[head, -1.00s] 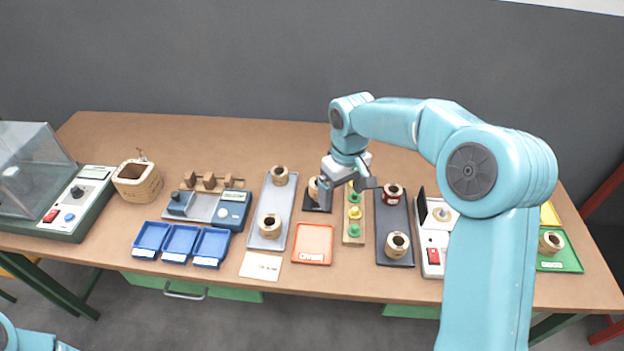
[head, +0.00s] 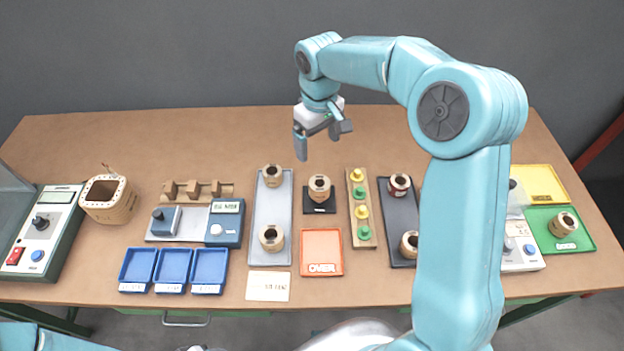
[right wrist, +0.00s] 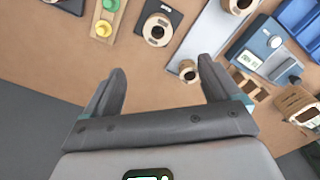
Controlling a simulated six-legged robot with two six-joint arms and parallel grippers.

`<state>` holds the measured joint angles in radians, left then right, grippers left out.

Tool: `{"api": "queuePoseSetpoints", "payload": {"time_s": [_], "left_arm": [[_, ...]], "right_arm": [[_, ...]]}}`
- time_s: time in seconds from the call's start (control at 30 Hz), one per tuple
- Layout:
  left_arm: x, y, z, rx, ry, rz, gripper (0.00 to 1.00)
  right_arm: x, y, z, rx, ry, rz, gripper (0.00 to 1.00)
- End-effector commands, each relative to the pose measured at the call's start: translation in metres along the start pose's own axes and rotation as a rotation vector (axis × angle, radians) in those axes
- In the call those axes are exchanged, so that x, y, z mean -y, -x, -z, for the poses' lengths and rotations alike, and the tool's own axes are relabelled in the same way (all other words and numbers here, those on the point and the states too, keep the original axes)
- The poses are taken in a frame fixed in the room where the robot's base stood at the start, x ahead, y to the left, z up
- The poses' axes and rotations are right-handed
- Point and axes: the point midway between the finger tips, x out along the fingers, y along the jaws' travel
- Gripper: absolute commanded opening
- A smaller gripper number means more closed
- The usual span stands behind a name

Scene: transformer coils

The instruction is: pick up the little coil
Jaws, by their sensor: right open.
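Several tan coils with dark bores stand on the bench. A small one (head: 272,175) sits at the far end of the grey tray (head: 271,205), with a wider one (head: 271,238) at its near end. Another coil (head: 319,187) stands on a black pad. My right gripper (head: 322,140) is open and empty above the bench, behind the pad and tray. In the right wrist view, the small tray coil (right wrist: 188,71) shows near my right fingertips, and the pad coil (right wrist: 157,30) lies farther ahead. My left gripper is out of view.
A peg strip (head: 361,208) and a dark tray (head: 400,215) with two coils stand right of the pad. An orange tray (head: 321,252) lies in front. Blue bins (head: 172,271) and a meter (head: 225,224) are left. The bench's back strip is clear.

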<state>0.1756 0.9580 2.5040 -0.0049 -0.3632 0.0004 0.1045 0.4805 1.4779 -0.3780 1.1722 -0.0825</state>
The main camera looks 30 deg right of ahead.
Motion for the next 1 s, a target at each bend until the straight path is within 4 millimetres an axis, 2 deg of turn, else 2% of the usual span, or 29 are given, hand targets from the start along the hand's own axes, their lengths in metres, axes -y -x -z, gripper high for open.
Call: {"api": "queuePoseSetpoints", "payload": {"time_s": [0.17, 0.5, 0.6, 0.83, 1.0], "left_arm": [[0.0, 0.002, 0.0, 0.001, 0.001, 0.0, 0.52], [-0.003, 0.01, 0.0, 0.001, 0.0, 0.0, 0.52], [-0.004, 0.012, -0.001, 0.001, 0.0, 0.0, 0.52], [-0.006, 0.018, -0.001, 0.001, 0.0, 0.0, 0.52], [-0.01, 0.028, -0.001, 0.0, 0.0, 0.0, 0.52]], "right_arm": [[0.001, -0.01, -0.004, 0.004, 0.001, 0.0, 0.9], [0.003, -0.086, -0.011, 0.005, 0.002, 0.002, 0.9], [0.003, -0.101, -0.01, 0.004, 0.001, 0.001, 0.9], [0.002, -0.119, -0.009, 0.003, 0.0, 0.001, 0.9], [-0.001, -0.147, -0.011, 0.005, 0.002, 0.002, 0.9]]}}
